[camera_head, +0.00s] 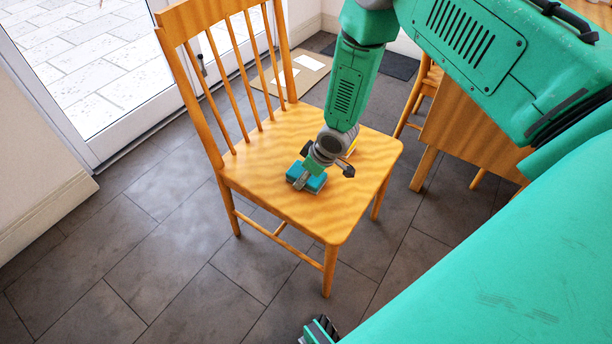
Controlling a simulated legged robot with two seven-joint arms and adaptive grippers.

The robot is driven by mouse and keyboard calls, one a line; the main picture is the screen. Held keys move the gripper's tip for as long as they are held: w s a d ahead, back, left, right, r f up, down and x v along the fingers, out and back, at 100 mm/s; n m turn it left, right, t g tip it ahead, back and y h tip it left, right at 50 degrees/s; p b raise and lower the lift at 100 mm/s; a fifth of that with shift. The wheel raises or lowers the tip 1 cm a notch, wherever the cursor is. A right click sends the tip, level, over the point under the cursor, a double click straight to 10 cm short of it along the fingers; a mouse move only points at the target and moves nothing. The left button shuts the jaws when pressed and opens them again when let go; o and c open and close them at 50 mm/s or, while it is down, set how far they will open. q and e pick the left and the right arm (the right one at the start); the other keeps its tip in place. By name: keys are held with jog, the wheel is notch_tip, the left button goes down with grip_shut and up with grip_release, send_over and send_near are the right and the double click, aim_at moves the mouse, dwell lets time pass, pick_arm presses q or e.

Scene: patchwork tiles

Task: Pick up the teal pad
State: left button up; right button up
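The teal pad (313,184) is a small block on the seat of the wooden chair (262,190). My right gripper (303,179) comes down from above and is at the pad. A grey finger crosses the pad's near side, and the gripper covers part of its top. The far finger is hidden, so I cannot tell whether the grip is closed on the pad. The pad appears to rest on the seat.
The chair's slatted back (230,80) rises left of the gripper. A small yellow thing (352,146) shows partly behind the gripper. A wooden table (470,140) stands at right. A glass door (90,70) is at upper left. The tiled floor (120,250) at left is clear.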

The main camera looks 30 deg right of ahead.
notch_tip(320, 180, up, 10)
jog(key=p, duration=0.3)
jog(key=shift+r+p, duration=0.1)
jog(key=shift+p, duration=0.3)
